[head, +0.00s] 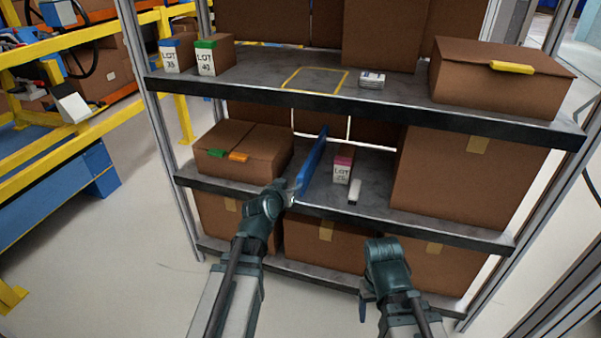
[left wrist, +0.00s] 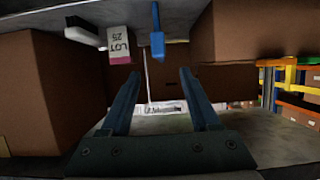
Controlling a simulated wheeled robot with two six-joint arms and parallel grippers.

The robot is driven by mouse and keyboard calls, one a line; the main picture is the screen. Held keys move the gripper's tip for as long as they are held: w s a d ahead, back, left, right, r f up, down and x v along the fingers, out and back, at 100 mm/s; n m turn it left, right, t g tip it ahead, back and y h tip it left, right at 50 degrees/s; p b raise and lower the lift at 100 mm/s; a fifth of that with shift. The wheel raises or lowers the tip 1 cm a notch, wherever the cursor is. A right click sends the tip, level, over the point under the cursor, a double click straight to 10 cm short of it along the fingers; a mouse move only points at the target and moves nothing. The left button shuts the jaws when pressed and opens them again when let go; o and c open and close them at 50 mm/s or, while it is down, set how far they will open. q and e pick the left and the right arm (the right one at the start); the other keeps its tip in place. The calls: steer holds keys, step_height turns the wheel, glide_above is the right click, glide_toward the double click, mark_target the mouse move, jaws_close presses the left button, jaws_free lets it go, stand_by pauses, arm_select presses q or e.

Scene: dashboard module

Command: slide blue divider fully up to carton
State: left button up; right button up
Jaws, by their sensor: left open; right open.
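The blue divider (head: 312,162) stands upright on the middle shelf, its thin panel running front to back. It also shows in the left wrist view (left wrist: 157,42), where the picture is upside down. A brown carton (head: 238,158) with green and orange tabs sits left of the divider, with a gap between them at the front. A larger carton (head: 450,180) stands at the right. My left gripper (head: 290,196) is at the divider's front end; in the left wrist view it is open (left wrist: 158,75), with nothing between its fingers. My right gripper (head: 364,305) is open, low before the shelves.
A white and pink LOT 25 box (head: 342,169) and a small white item (head: 355,190) are right of the divider. The upper shelf (head: 250,72) overhangs the middle one. Rack posts (head: 160,120) bound the left side. Open floor (head: 120,250) lies at the left.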

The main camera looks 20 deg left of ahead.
mark_target(301, 176)
arm_select(q)
steer(key=b+x, duration=0.5)
steer(key=x, duration=0.9)
steer(key=shift+s+d+f, duration=0.1)
jaws_close()
steer(key=shift+s, duration=0.1)
stand_by(0.9)
